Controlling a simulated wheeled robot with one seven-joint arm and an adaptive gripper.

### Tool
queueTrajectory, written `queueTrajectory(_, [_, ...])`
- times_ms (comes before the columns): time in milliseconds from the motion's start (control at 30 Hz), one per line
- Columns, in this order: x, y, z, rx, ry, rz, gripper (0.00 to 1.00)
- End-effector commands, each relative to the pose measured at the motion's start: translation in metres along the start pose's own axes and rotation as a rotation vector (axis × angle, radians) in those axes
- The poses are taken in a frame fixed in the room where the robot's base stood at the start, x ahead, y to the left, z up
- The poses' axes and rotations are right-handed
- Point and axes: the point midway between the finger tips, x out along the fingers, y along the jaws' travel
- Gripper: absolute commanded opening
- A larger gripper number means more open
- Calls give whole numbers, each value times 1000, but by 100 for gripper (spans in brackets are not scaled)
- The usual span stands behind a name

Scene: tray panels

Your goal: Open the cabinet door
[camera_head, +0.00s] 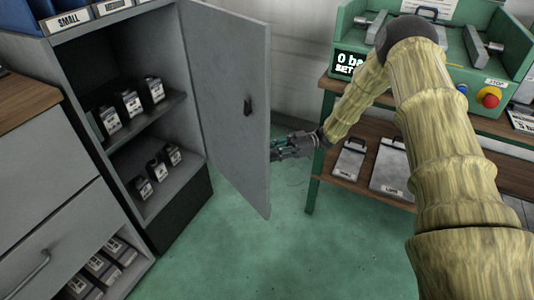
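The grey cabinet (180,196) stands at the left with its door (222,100) swung wide open toward the right. A dark handle (248,107) sits on the face of the door that shows. Labelled items stand on the shelves inside. My gripper (274,150) is at the door's free edge, at about mid-height; its fingertips are close to the edge and partly hidden by the door. I cannot tell whether they touch it or how far apart they are. My arm comes in from the right, in a yellowish sleeve.
A green workbench (324,101) with a machine and a red stop button (489,99) stands at the right. Flat cases lie on its lower shelf. A drawer unit (45,190) is at the left. The green floor (290,250) in front is clear.

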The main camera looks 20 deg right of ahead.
Motion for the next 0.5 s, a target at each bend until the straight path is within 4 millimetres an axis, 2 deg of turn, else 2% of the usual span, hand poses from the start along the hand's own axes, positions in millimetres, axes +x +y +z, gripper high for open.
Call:
queueTrajectory(100, [-19,0,0,0,-1,2,19])
queueTrajectory(300, [-45,0,1,0,0,0,19])
queueTrajectory(500, [-57,0,0,-1,1,-1,19])
